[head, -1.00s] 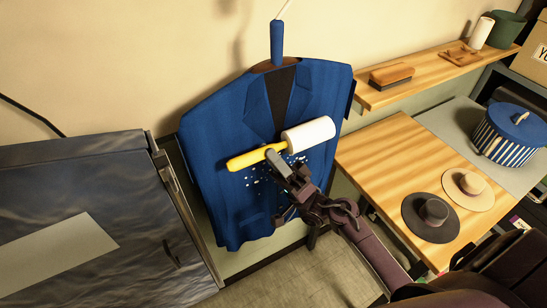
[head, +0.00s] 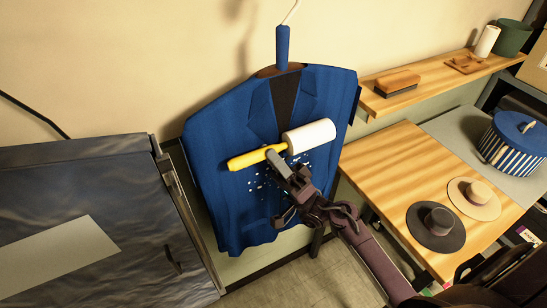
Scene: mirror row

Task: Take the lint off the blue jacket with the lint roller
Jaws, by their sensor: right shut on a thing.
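The blue jacket (head: 225,140) hangs against the wall on a stand with a blue top. White lint specks (head: 259,184) are scattered on its lower middle front. My right gripper (head: 279,163) is shut on the yellow handle of the lint roller (head: 310,136). The roller lies across the jacket's front, its white head to the right, just above the lint. I cannot tell whether the head touches the cloth. The gripper and arm hide part of the jacket below the roller. My left gripper is not in view.
A wooden shelf (head: 437,86) at upper right holds a clothes brush (head: 397,84). A dark cabinet (head: 110,190) stands close on the left.

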